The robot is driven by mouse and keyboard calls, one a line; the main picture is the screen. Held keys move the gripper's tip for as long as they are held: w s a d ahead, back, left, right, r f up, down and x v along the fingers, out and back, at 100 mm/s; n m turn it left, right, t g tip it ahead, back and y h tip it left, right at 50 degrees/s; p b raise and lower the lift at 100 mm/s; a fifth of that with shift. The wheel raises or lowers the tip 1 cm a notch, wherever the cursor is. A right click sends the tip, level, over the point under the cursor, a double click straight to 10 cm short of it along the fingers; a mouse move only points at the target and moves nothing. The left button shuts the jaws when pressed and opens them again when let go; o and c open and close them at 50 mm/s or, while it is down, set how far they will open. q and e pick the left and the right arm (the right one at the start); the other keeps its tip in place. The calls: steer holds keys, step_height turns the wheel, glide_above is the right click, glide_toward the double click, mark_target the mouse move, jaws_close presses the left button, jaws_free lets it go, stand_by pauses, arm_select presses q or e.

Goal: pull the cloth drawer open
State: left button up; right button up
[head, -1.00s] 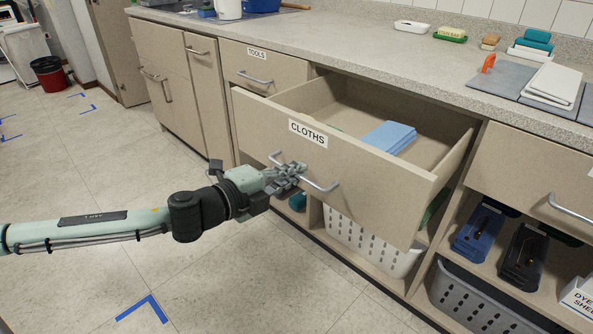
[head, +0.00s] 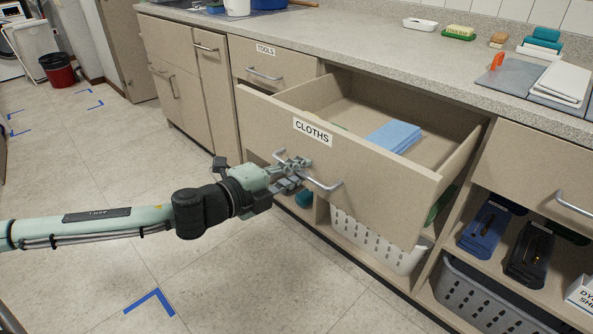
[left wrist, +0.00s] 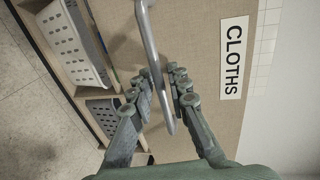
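The cloth drawer (head: 350,165), with a beige front and a CLOTHS label (head: 312,131), is pulled well out of the counter. A folded blue cloth (head: 394,136) lies inside. Its metal bar handle (head: 322,184) also shows in the left wrist view (left wrist: 151,45). My left gripper (head: 290,174) is at the left part of the handle. In the left wrist view its fingers (left wrist: 160,88) stand apart on either side of the bar, with small gaps, so it looks open around the handle. My right gripper is not in view.
The shut TOOLS drawer (head: 270,70) is to the left. A white basket (head: 375,240) sits under the cloth drawer, and a grey basket (head: 485,300) stands lower right. The countertop (head: 390,55) holds several small items. The tiled floor (head: 90,170) at left is mostly clear.

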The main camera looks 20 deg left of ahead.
arm_select(q)
steer(key=shift+s, duration=0.1)
steer(key=v, duration=1.1)
steer(key=shift+s, duration=0.4)
steer(key=shift+a+r, duration=0.1)
stand_by(0.5)
